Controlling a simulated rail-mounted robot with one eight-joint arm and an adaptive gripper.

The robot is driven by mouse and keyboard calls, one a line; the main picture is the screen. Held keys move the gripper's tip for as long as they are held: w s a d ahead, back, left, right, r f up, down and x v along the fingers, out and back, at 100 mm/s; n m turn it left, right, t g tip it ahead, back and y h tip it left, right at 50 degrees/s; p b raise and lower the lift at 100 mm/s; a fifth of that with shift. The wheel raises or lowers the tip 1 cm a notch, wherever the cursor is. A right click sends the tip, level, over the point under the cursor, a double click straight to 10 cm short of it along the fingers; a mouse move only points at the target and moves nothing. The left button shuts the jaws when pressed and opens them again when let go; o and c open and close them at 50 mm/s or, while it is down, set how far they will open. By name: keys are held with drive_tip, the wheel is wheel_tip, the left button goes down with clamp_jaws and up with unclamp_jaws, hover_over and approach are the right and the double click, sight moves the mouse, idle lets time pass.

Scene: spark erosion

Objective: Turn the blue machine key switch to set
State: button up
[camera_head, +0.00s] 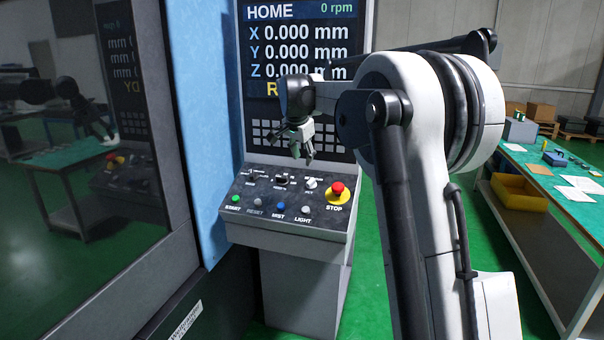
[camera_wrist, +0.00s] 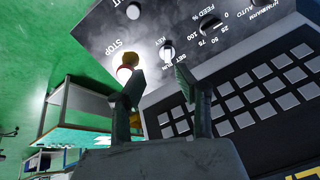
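The key switch (camera_head: 311,183) is a small pale knob on the sloped control panel (camera_head: 262,214) of the blue machine (camera_head: 205,110), left of the red STOP button. In the wrist view, where the panel appears upside down, the key switch (camera_wrist: 167,51) shows beyond my fingertips beside small lettering. Which mark it points to is too small to tell. My gripper (camera_head: 302,154) hangs above the panel's rear edge, near the key switch and apart from it. In the wrist view my gripper (camera_wrist: 158,80) has its two fingers spread with nothing between them.
The red STOP button (camera_head: 338,190) on its yellow base is close right of the key switch. A feed dial (camera_head: 281,181) sits to its left. Several push buttons line the front, including the blue MST button (camera_head: 281,206). The screen (camera_head: 300,45) and keypad stand behind.

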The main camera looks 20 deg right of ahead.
sight(310, 181)
drive_tip(key=shift+m, duration=0.6)
drive_tip(key=p+x, duration=0.1)
drive_tip(key=x, duration=0.4)
drive_tip(key=w+d+r+p+x, duration=0.1)
drive_tip(key=x, duration=0.4)
drive_tip(key=w+d+p+x, duration=0.1)
drive_tip(key=x, duration=0.5)
drive_tip(key=shift+w+d+r, duration=0.15)
drive_tip(key=shift+w, duration=0.1)
drive_tip(key=shift+c, duration=0.5)
clamp_jaws()
